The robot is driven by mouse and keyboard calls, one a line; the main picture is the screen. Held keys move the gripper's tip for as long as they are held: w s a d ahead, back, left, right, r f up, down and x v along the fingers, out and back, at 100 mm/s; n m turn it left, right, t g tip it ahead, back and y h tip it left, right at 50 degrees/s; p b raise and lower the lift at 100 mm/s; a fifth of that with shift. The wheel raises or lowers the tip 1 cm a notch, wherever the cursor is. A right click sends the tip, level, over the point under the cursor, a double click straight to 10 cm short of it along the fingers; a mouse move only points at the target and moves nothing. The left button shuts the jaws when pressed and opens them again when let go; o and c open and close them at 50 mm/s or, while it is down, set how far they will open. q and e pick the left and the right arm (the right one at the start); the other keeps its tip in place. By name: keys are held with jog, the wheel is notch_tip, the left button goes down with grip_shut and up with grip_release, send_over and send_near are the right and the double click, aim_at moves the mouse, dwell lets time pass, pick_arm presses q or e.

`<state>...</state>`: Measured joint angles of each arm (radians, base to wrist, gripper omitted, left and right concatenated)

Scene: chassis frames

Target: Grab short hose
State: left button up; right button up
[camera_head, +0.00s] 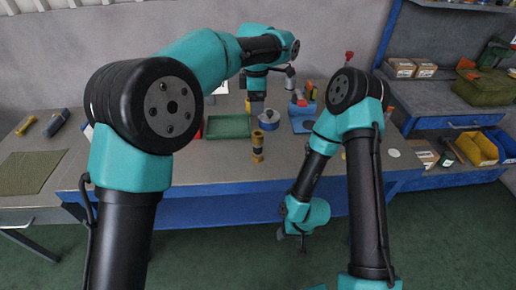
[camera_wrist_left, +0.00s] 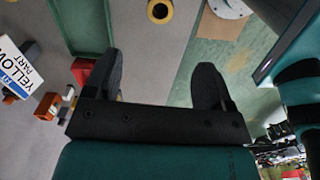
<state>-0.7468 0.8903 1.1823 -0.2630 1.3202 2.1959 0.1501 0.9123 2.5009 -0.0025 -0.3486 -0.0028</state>
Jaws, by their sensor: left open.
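A short upright yellow-and-dark tube (camera_head: 257,146), which looks like the short hose, stands on the grey table near its front edge. In the left wrist view it appears to be the yellow ring (camera_wrist_left: 160,10) with a dark hole at the top edge. My left gripper (camera_head: 257,105) hangs over the table, behind the tube in the head view. Its fingers (camera_wrist_left: 158,70) are spread apart with nothing between them. My right gripper (camera_head: 300,240) hangs low in front of the table, away from the tube; its jaws are too dark to read.
A blue stand with red parts (camera_head: 303,113) is to the right. A green mat (camera_head: 30,172) lies at far left. The tabletop around the tube is mostly clear.

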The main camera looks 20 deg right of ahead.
aim_at(258, 140)
pick_arm(q)
notch_tip(258, 140, down, 11)
jog(key=shift+f, duration=0.35)
jog(key=shift+f, duration=0.1)
jog(key=shift+d+f, duration=0.15)
jog(key=shift+f, duration=1.1)
jog(key=shift+d+f, duration=0.1)
jog(key=shift+f, duration=1.15)
jog(key=shift+c, duration=0.2)
jog(key=c, duration=1.1)
